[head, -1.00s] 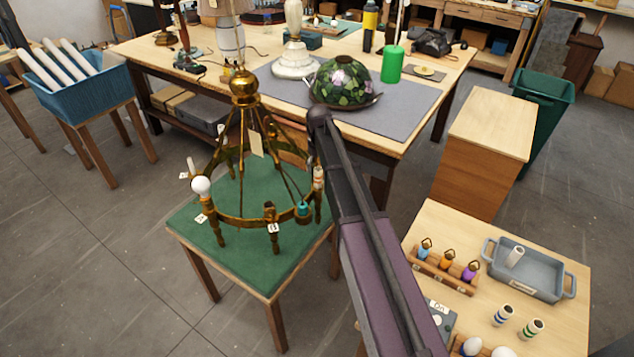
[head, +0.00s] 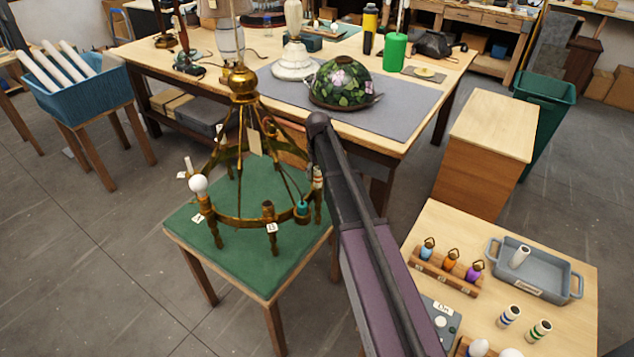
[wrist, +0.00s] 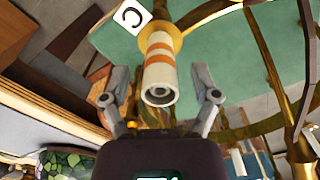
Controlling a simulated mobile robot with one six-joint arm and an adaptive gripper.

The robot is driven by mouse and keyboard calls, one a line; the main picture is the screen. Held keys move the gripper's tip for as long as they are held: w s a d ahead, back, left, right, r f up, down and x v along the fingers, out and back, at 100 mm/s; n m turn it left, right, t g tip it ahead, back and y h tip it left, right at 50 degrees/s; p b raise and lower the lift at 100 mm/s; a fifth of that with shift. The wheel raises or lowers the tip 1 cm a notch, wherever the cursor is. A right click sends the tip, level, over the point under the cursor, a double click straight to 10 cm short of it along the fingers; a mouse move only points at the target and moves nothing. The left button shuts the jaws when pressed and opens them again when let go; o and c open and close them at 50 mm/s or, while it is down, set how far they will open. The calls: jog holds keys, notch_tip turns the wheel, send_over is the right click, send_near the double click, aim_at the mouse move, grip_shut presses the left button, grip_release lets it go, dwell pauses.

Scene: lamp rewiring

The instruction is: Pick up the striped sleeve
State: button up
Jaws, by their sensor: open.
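A white sleeve with orange stripes (wrist: 160,68) sits on an arm of the brass chandelier (wrist: 262,45). Its open end faces the wrist camera. In the head view the sleeve (head: 318,178) shows at the right side of the chandelier's ring (head: 240,219), partly beside my arm. My gripper (wrist: 161,88) is open, with one finger on each side of the sleeve's near end and visible gaps to both. In the head view my gripper is hidden behind my arm.
The chandelier stands on a green-topped table (head: 245,262), its rods close around my gripper. A white bulb (head: 198,184) is on its left. On the right table (head: 440,222) are a grey tray (head: 545,284) and two sleeves with blue (head: 509,315) and green (head: 539,329) stripes.

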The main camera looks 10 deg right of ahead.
jog(key=shift+f+b, duration=0.8)
jog(key=shift+f, duration=0.3)
jog(key=c, duration=0.9)
jog(key=shift+c, duration=0.2)
jog(key=shift+r, duration=0.2)
notch_tip(320, 180, up, 10)
jog(key=p, duration=1)
jog(key=shift+f, duration=0.15)
dwell(0.3)
